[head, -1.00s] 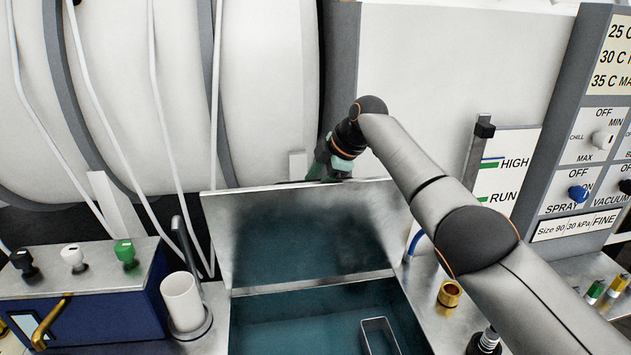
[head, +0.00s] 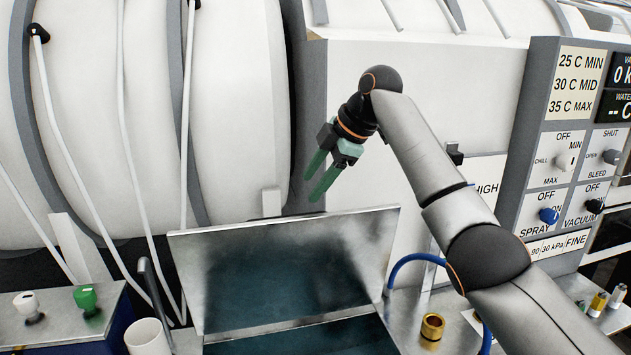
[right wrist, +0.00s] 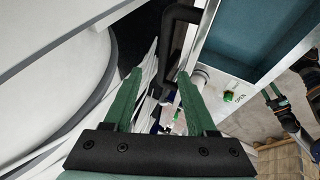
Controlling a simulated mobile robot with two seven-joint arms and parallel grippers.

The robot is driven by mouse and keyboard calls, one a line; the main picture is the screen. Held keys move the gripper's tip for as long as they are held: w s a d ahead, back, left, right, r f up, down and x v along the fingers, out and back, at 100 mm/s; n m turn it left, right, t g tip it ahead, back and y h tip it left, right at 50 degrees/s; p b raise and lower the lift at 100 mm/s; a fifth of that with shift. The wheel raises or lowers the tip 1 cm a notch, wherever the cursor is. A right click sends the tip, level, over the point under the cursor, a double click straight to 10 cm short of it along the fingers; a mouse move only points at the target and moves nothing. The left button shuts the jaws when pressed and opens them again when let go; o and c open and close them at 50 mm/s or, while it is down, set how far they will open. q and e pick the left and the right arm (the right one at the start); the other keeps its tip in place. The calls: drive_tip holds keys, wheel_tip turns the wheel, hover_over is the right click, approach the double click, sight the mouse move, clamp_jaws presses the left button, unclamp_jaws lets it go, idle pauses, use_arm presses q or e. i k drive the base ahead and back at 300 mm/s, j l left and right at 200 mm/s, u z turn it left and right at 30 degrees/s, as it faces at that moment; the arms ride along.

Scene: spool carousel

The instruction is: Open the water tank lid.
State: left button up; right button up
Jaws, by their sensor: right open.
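The water tank lid (head: 290,268) is a flat metal panel standing raised at the back of the tank, its broad face toward me in the head view. The teal inside of the water tank (head: 300,340) shows below it, cut off by the frame's bottom edge. My right gripper (head: 313,184) is open and empty, above the lid's top edge and apart from it in the picture. Its two green fingers (right wrist: 160,78) are spread in the right wrist view, with nothing clear between them. My left gripper is not in view.
A large white drum (head: 235,120) and a white housing (head: 420,100) stand behind. A control panel (head: 565,150) is at right. A white cup (head: 148,338), a brass ring (head: 432,326) and a blue hose (head: 405,262) flank the tank. A dark bent pipe (right wrist: 170,35) shows near my fingers.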

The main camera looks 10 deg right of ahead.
sight(255, 272)
drive_tip(key=k, duration=1)
